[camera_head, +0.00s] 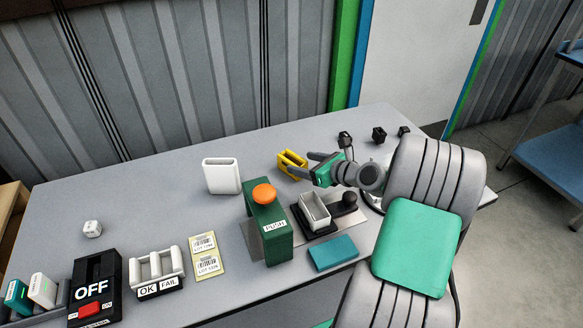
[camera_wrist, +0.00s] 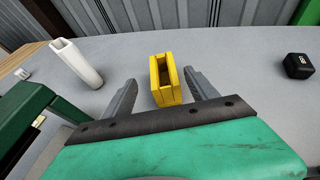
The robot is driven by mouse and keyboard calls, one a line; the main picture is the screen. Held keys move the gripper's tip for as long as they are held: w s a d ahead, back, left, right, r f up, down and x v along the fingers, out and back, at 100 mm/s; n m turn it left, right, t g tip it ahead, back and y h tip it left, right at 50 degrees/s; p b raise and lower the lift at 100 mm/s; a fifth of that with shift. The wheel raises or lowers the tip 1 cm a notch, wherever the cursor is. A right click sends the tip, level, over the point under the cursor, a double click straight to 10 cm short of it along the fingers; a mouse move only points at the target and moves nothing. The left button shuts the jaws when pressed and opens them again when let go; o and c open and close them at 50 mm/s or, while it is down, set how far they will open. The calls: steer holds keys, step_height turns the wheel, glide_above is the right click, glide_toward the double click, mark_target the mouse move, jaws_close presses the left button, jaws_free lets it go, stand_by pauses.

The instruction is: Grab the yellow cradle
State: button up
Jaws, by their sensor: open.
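The yellow cradle (camera_head: 292,160) stands on the grey table, toward its far side, just left of my gripper in the head view. It looks like a small open-topped yellow holder with a slot. In the wrist view the yellow cradle (camera_wrist: 163,78) lies ahead, roughly centred between my fingers. My gripper (camera_head: 306,166) is open, with its two fingers spread and pointing at the cradle. In the wrist view my gripper (camera_wrist: 162,95) has one finger on each side of the cradle's near end. A gap shows on both sides, so I see no clear contact.
A white upright holder (camera_head: 221,175) stands left of the cradle. A green press with an orange button (camera_head: 264,194) and a grey tray (camera_head: 314,210) stand nearer. Small black blocks (camera_head: 379,135) sit at the back right. The table between the white holder and cradle is clear.

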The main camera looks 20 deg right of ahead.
mark_target(292, 159)
steer(key=x, duration=0.6)
steer(key=shift+w+d, duration=0.2)
steer(key=shift+w, duration=0.1)
steer(key=shift+r, duration=0.1)
steer(key=shift+c, duration=0.5)
jaws_close()
